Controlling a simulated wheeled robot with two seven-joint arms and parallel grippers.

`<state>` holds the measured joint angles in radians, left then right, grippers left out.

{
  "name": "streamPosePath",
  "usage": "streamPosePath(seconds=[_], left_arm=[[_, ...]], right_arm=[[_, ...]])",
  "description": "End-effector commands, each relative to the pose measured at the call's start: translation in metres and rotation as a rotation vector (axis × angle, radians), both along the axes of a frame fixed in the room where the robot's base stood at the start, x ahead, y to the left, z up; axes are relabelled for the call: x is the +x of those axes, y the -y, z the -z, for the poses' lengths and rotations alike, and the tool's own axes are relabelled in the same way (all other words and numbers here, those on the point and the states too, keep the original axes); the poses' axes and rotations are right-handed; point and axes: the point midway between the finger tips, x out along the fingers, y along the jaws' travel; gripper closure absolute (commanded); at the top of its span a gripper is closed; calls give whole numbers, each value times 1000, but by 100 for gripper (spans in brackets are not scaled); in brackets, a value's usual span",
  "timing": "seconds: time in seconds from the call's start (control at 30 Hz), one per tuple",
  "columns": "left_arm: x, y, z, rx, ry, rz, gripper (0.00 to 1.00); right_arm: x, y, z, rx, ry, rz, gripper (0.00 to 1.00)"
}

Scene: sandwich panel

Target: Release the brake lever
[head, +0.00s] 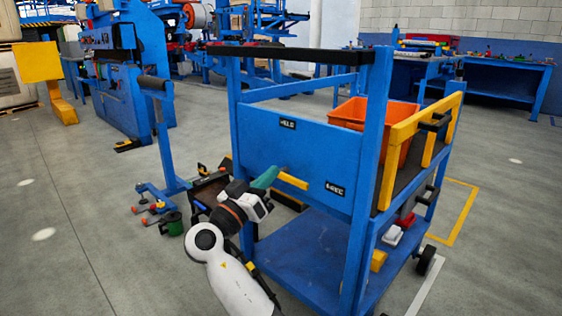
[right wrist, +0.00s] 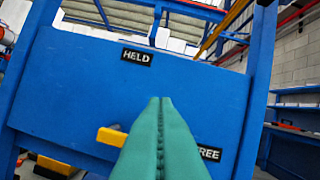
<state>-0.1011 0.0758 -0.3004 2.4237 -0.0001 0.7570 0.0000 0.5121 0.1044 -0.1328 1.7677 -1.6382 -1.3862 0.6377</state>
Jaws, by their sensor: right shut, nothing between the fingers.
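The brake lever (head: 293,180) is a short yellow bar on the front of the blue cart's panel (head: 260,140). It tilts slightly down to the right in the head view. Its yellow end (right wrist: 112,137) shows in the right wrist view, left of my fingers. A black HELD label (head: 287,123) is above the lever, and a FREE label (head: 335,188) is to its right. My right gripper (head: 272,174) has green fingers, shut and empty, close to the lever's left end in the head view. I cannot tell whether they touch. My fingers partly cover the FREE label in the right wrist view. My left gripper is out of view.
An orange bin (head: 375,120) sits on the cart behind the panel, beside a yellow rail (head: 415,130). The cart's posts frame the panel. A blue stand (head: 165,140) is to the left. Open grey floor lies left of my arm.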

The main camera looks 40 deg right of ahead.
Motion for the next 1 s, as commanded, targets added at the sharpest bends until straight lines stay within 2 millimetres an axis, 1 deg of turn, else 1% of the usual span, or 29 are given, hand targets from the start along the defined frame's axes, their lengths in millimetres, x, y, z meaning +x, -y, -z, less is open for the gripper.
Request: streamPosePath(seconds=[0.03, 0.1, 0.23, 0.37, 0.87, 0.97, 1.0], left_arm=[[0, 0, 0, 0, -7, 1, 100], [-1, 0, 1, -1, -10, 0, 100], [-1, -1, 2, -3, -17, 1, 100], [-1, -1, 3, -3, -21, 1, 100], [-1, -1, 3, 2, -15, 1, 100], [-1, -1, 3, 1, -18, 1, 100], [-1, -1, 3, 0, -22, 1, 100]], right_arm=[[-1, -8, 2, 1, -2, -2, 100], [-2, -17, 5, 1, -3, -1, 100], [-3, -26, 9, 0, -1, 0, 100], [-3, -28, 10, 0, 0, 0, 100], [-3, -28, 10, 0, -2, -4, 100], [4, -31, 14, -6, -33, -60, 100], [10, -35, 17, -11, -58, -111, 100]])
